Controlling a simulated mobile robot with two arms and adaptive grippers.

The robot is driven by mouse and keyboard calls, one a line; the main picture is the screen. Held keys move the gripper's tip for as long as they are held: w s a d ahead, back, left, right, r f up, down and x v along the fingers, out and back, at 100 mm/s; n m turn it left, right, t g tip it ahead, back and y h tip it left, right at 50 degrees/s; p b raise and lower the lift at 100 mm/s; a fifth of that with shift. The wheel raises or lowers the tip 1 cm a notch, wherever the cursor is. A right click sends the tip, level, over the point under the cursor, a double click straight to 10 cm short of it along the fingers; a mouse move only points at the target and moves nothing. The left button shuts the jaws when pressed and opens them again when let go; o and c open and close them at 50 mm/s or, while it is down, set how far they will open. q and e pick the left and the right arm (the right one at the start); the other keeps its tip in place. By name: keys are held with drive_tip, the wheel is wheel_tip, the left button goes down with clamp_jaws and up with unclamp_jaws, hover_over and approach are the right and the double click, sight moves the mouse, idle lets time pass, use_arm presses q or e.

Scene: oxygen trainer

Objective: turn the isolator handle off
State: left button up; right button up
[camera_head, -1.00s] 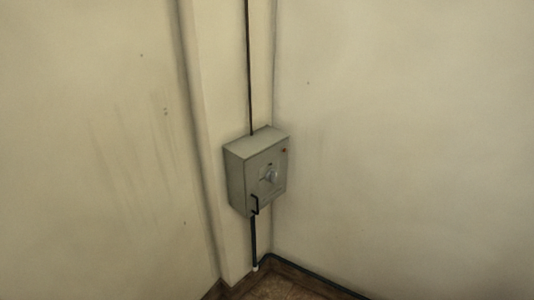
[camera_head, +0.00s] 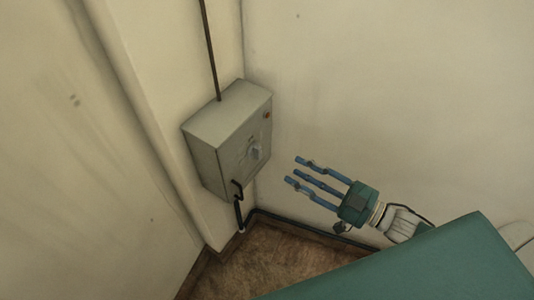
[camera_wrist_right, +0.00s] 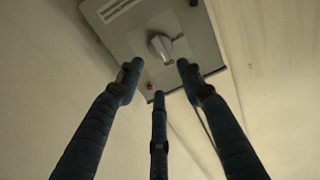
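The isolator box (camera_head: 215,134) is a grey metal box on the wall in the corner, with a small red light near its upper right. My left gripper is not in view.
A dark conduit (camera_head: 209,50) runs up from the box, and a black pipe (camera_head: 300,226) runs along the wall base. A green surface (camera_head: 420,265) fills the lower right. Brown floor (camera_head: 260,262) shows below the box. The space before the box looks clear.

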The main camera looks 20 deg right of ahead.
sight(256, 152)
drive_tip(key=x, duration=1.1)
drive_tip(key=shift+p, duration=0.4)
drive_tip(key=shift+d, duration=0.1)
clamp_jaws()
